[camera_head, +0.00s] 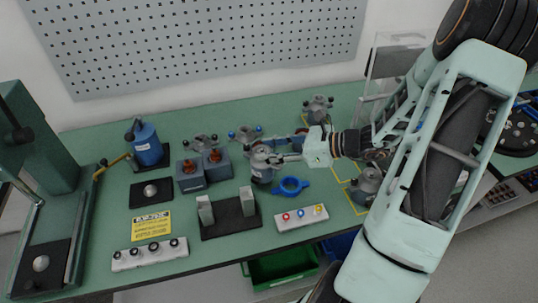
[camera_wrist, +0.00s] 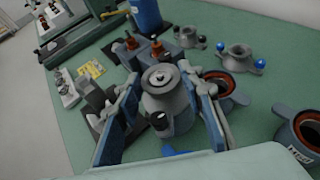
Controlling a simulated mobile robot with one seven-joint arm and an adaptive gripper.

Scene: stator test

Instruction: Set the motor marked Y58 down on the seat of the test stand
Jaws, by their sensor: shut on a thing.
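My gripper (camera_head: 284,158) is shut on a grey motor (camera_head: 261,166), near the middle of the green table. In the wrist view the motor (camera_wrist: 168,108) stands upright between my two fingers (camera_wrist: 166,112), its round top and central shaft facing the camera. I cannot read its marking, nor tell whether its base touches the table. To its front left is a black base with two grey uprights (camera_head: 229,220). Black plates with silver domes lie at the left (camera_head: 151,192) and in the tall green frame (camera_head: 41,263). Which one is the test stand's seat is not clear.
Other motors stand at the back (camera_head: 318,108) and right (camera_head: 368,183). A button box (camera_head: 301,217) sits at the front edge.

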